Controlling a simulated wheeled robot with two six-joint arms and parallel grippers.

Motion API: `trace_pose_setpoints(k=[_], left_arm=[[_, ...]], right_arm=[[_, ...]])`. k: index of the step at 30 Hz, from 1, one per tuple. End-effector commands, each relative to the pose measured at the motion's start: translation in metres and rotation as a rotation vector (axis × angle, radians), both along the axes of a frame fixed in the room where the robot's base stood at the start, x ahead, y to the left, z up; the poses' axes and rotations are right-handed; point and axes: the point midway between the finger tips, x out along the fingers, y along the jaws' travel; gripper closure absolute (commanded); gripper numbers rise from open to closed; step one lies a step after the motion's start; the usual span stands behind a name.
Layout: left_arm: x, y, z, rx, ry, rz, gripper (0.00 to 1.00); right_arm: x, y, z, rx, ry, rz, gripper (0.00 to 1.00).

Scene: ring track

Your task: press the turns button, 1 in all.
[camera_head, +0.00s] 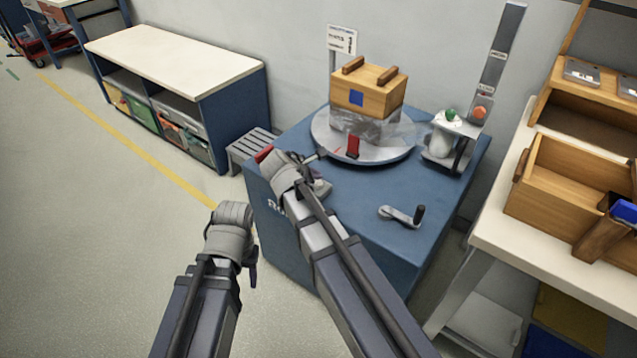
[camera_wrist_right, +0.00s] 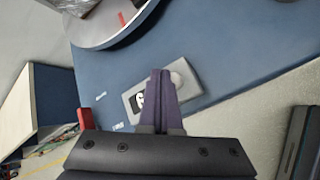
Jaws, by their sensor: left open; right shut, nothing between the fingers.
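A grey plate (camera_wrist_right: 150,97) with a pale round button (camera_wrist_right: 178,78) and a small dark marked window lies on the blue cabinet top in the right wrist view. This looks like the turns button; no full label is readable. My right gripper (camera_wrist_right: 161,74) is shut and empty, its dark fingers over the plate and beside the button; I cannot tell if they touch. In the head view the right hand (camera_head: 290,172) partly hides the plate (camera_head: 321,188). My left gripper (camera_head: 230,222) is open, low to the left of the cabinet, its fingertips mostly hidden.
The blue cabinet (camera_head: 370,255) carries a turntable (camera_head: 330,140) with a wooden box (camera_head: 367,90), a crank (camera_head: 402,214) and a stand with green and red knobs (camera_head: 462,117). A red block (camera_wrist_right: 85,118) is near the cabinet edge. A sign (camera_head: 341,40) shows 1.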

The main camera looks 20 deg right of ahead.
Motion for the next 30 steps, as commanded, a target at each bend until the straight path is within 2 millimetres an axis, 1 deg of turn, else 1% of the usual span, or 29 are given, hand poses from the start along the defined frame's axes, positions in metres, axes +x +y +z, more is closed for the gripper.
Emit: trace_pose_setpoints(k=[20, 30], left_arm=[[0.0000, 0.0000, -0.0003, 0.000, 0.000, 0.000, 0.50], [0.0000, 0.0000, -0.0093, 0.000, 0.000, 0.000, 0.50]], right_arm=[[-0.0001, 0.0000, -0.0003, 0.000, 0.000, 0.000, 1.00], [0.0000, 0.0000, -0.0093, 0.000, 0.000, 0.000, 1.00]])
